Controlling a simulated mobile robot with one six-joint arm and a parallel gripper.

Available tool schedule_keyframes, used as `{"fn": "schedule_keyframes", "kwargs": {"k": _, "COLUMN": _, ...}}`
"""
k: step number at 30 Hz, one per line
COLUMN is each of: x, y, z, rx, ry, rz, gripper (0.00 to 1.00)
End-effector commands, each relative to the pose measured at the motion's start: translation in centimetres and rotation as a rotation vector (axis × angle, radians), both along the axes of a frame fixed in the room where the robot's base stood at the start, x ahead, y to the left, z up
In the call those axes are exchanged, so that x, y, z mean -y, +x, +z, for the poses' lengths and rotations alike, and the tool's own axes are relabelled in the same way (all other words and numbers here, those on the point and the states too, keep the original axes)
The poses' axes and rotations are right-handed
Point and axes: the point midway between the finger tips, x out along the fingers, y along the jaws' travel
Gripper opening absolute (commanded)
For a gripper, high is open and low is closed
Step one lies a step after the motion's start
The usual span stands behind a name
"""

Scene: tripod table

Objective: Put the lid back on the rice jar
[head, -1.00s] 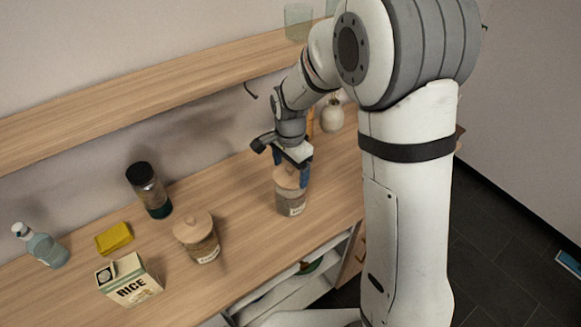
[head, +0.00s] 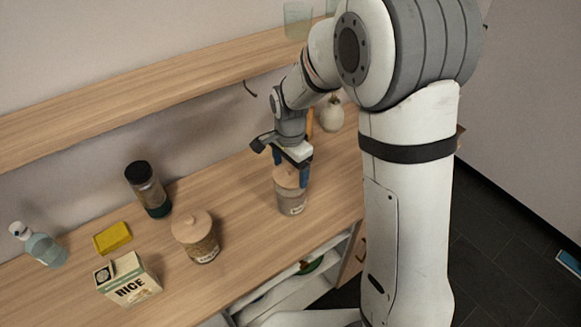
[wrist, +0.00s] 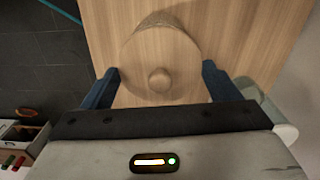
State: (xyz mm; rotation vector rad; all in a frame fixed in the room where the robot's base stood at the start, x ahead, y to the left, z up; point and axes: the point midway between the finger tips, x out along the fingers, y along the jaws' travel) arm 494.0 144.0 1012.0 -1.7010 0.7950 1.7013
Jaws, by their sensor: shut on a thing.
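A jar (head: 291,203) with a pale label stands on the wooden counter below my gripper; I cannot read its label. A round wooden lid (head: 286,180) with a knob is at the jar's mouth. I cannot tell whether it is fully seated. My gripper (head: 290,170) points down with its blue fingers on opposite sides of the lid, shut on it. In the wrist view the lid (wrist: 145,62) lies between the fingertips (wrist: 160,72), its knob near the middle. Part of the jar (wrist: 165,17) shows beyond the lid.
A second lidded jar (head: 203,246) stands to the left on the counter (head: 240,200). Further left are a rice box (head: 133,287), yellow sponge (head: 112,237), dark-topped jar (head: 153,195) and bottle (head: 46,248). A pale round vase (head: 332,117) stands behind my gripper. A shelf (head: 150,90) runs above.

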Motion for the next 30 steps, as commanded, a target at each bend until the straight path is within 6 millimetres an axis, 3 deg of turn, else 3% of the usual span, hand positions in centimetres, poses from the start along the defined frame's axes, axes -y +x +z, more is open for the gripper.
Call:
{"fn": "schedule_keyframes", "kwargs": {"k": 8, "x": -0.02, "y": 0.01, "z": 0.02, "rx": 0.0, "ry": 0.0, "rz": 0.0, "gripper": 0.6}}
{"fn": "schedule_keyframes", "kwargs": {"k": 9, "x": -0.03, "y": 0.0, "z": 0.02, "rx": 0.0, "ry": 0.0, "rz": 0.0, "gripper": 0.83}}
{"fn": "schedule_keyframes", "kwargs": {"k": 15, "x": -0.03, "y": 0.0, "z": 0.02, "rx": 0.0, "ry": 0.0, "rz": 0.001, "gripper": 1.0}}
{"fn": "schedule_keyframes", "kwargs": {"k": 30, "x": -0.04, "y": 0.0, "z": 0.46, "rx": 0.0, "ry": 0.0, "rz": 0.001, "gripper": 1.0}}
